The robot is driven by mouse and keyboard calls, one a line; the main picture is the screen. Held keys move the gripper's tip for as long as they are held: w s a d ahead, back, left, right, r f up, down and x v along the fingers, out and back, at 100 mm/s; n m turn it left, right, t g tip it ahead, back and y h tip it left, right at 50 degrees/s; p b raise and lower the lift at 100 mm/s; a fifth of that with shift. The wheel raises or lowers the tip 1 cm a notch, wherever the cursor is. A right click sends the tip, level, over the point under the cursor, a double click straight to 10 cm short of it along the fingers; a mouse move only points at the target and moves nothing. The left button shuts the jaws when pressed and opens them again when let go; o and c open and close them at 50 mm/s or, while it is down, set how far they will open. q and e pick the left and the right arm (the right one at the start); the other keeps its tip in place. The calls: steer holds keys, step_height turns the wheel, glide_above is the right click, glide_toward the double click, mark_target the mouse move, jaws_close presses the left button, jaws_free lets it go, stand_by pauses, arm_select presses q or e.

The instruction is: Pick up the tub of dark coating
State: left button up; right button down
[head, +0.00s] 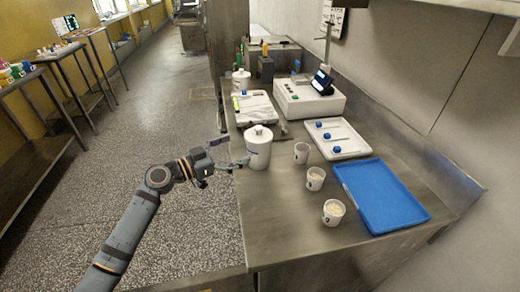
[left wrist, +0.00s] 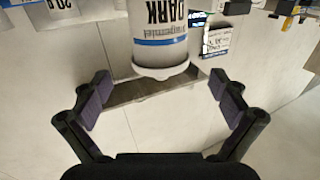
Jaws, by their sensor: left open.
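The tub of dark coating (head: 257,150) is a white tub with a lid, standing upright near the left edge of the steel counter. In the left wrist view the tub (left wrist: 163,42) appears upside down, with "DARK" and a blue band on its label. My left gripper (head: 234,152) is beside the tub on its left, reaching in from over the floor. In the left wrist view the gripper's (left wrist: 164,92) dark pads are spread wide and empty, with the tub ahead between them. My right gripper is not in view.
Three white cups (head: 315,179) stand right of the tub, beside a blue tray (head: 385,193). A white tray (head: 351,148) with blue-ended items, a white device (head: 308,100) and another white tub (head: 241,81) are farther back. The counter in front of the tub is clear.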

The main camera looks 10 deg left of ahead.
mark_target(248, 143)
arm_select(q)
steer(key=x, duration=0.2)
steer(key=shift+w+d+r+p, duration=0.1)
steer(key=shift+w+d+p, duration=0.2)
steer(key=shift+w+d, duration=0.1)
steer(key=shift+d, duration=0.05)
steer(key=shift+w+d, duration=0.1)
steer(key=shift+w, duration=0.05)
steer(key=p+x, duration=0.2)
steer(key=x, duration=0.2)
steer(key=shift+w+p, duration=0.1)
steer(key=shift+p, duration=0.2)
steer(key=shift+w+d+f, duration=0.2)
steer(key=shift+d+f, duration=0.1)
steer(key=shift+a, duration=0.1)
steer(key=shift+c, duration=0.8)
steer(key=c, duration=1.4)
steer(key=shift+c, duration=1.1)
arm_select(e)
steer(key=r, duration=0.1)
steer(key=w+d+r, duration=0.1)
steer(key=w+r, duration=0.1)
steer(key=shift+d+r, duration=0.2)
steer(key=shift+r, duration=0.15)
